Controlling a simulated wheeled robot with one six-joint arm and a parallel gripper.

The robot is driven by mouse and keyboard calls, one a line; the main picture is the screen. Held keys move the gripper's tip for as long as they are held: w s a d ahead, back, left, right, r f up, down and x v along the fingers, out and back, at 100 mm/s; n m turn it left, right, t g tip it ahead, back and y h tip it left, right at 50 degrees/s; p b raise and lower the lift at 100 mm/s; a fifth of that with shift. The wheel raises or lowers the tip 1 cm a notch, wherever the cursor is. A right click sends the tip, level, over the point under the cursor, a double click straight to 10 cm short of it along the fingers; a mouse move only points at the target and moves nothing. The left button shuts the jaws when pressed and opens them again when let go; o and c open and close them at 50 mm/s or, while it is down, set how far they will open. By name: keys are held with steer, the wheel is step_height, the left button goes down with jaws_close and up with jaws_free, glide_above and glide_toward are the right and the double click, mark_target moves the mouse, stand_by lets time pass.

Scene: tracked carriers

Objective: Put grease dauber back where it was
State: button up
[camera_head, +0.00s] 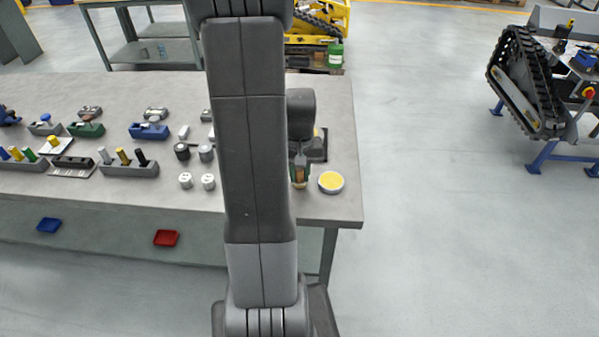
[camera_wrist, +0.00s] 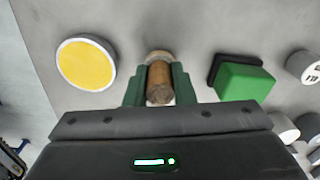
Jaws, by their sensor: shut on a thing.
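My gripper (camera_head: 299,172) is over the right end of the grey workbench (camera_head: 340,120). Its green fingers (camera_wrist: 159,88) are shut on a brown wooden cylinder with a pale end, which I take to be the grease dauber (camera_wrist: 159,82). In the head view only a small brown bit of it (camera_head: 299,184) shows under the fingers. A round tin with yellow content (camera_head: 331,182) stands just right of the gripper; it is left of the fingers in the wrist view (camera_wrist: 86,63). I cannot tell whether the dauber touches the bench.
A green block with a black part (camera_wrist: 240,80) lies right of the fingers in the wrist view. Several grey cylinders (camera_head: 207,181) and racks of coloured pieces (camera_head: 128,165) fill the bench's left. My arm hides part of the bench. The bench's right edge is close.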

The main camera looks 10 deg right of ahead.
steer(key=shift+f, duration=0.1)
steer(key=shift+f, duration=0.15)
steer(key=o, duration=0.9)
step_height(320, 180, up, 12)
steer(key=shift+r, duration=0.25)
steer(key=shift+f, duration=4.3)
steer(key=shift+f, duration=0.1)
